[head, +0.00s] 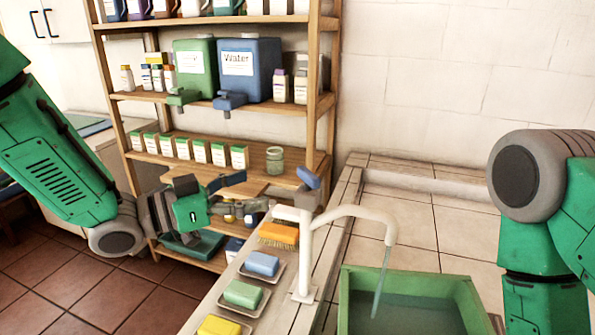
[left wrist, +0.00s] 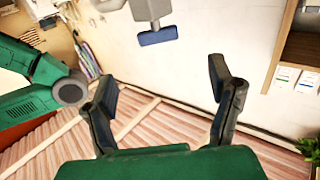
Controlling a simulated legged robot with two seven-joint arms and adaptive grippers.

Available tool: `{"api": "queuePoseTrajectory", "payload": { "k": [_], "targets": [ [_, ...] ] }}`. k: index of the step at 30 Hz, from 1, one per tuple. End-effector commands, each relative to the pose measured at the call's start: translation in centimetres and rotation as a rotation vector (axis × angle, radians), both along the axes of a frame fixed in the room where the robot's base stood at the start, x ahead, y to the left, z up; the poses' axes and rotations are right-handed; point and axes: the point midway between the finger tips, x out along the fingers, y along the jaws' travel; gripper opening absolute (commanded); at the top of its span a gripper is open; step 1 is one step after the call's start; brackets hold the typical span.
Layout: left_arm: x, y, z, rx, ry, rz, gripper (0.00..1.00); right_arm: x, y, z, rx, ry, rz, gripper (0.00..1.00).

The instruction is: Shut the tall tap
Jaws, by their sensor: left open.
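The tall tap (head: 306,255) is white with a long curved spout. A stream of water (head: 381,282) falls from it into the green basin (head: 460,283). A blue handle (head: 307,177) on a grey stem sits at the tap's top; what looks like the same blue handle (left wrist: 158,36) shows upside down in the left wrist view. My left gripper (head: 254,192) is open and empty, to the left of the handle and apart from it. In the left wrist view the spread fingers (left wrist: 161,82) point towards the handle. My right gripper is out of view.
An orange brush (head: 278,235) and blue, green (head: 243,294) and yellow soaps in dishes line the ledge below my left gripper. A wooden shelf (head: 325,100) with bottles, boxes, a jar and green and blue water containers (head: 250,68) stands behind. The tiled top behind the basin is clear.

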Motion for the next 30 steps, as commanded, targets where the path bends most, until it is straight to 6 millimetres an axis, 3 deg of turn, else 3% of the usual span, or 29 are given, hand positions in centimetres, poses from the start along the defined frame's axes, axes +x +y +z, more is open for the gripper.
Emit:
{"api": "queuePoseTrajectory", "payload": {
  "k": [6,13,21,29,30],
  "targets": [
    [2.4,-4.1,0.0,0.0,0.0,-0.003,0.76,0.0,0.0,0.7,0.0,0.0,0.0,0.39],
    [4.5,-7.6,0.0,-0.004,0.001,-0.001,0.76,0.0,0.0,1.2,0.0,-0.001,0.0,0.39],
    [5.7,-9.3,0.0,-0.005,0.002,0.001,0.76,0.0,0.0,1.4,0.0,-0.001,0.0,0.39],
    [5.7,-9.6,0.0,-0.003,0.002,0.001,0.76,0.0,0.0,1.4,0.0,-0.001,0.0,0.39],
    [5.7,-9.6,0.0,-0.003,0.002,0.001,0.69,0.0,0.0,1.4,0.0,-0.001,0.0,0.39]
  ]
}}
